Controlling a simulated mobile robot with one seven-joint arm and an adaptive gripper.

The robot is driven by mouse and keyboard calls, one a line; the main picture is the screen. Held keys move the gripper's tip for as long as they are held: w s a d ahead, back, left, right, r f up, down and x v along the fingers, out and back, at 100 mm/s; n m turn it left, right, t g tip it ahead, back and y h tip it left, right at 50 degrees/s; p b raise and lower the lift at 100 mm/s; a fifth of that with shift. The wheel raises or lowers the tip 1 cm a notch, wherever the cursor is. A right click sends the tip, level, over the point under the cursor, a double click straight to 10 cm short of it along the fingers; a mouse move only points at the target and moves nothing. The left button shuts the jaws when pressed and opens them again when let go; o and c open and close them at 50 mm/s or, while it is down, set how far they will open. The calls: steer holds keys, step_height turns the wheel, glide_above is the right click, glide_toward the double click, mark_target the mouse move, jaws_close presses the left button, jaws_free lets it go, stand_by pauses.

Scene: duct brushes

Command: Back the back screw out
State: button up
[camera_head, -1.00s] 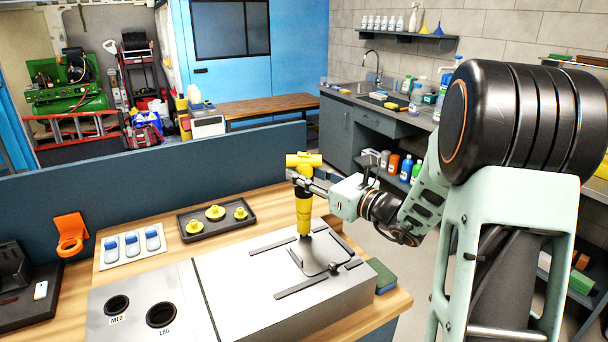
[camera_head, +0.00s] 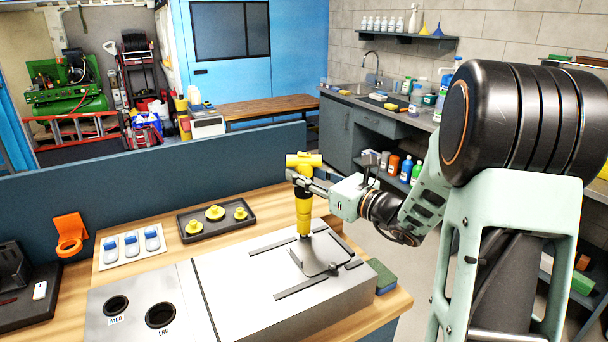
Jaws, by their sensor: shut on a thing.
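A yellow driver with a T-shaped top (camera_head: 304,205) stands upright on the back part of a dark plate (camera_head: 318,258). The plate lies on the metal box (camera_head: 235,290). My gripper (camera_head: 306,182) is shut on the driver just below its top, reaching in from the right. The driver's tip meets the plate's back edge, and the back screw is hidden under it. A small dark screw or knob (camera_head: 333,267) shows at the plate's front edge.
A black tray (camera_head: 216,231) with several yellow pieces stands behind the box. A white holder with blue-topped pieces (camera_head: 132,257) and an orange ring holder (camera_head: 70,245) are at the left. The box's left part has two round holes marked MED and LRG.

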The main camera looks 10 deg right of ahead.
mark_target(304, 154)
steer(key=shift+s+f+b, duration=0.1)
steer(key=shift+f+b, duration=0.4)
steer(key=shift+b, duration=0.15)
stand_by(1.4)
steer(key=shift+r, duration=0.2)
stand_by(0.8)
steer(key=shift+r+p, duration=2.35)
steer(key=shift+r, duration=1.45)
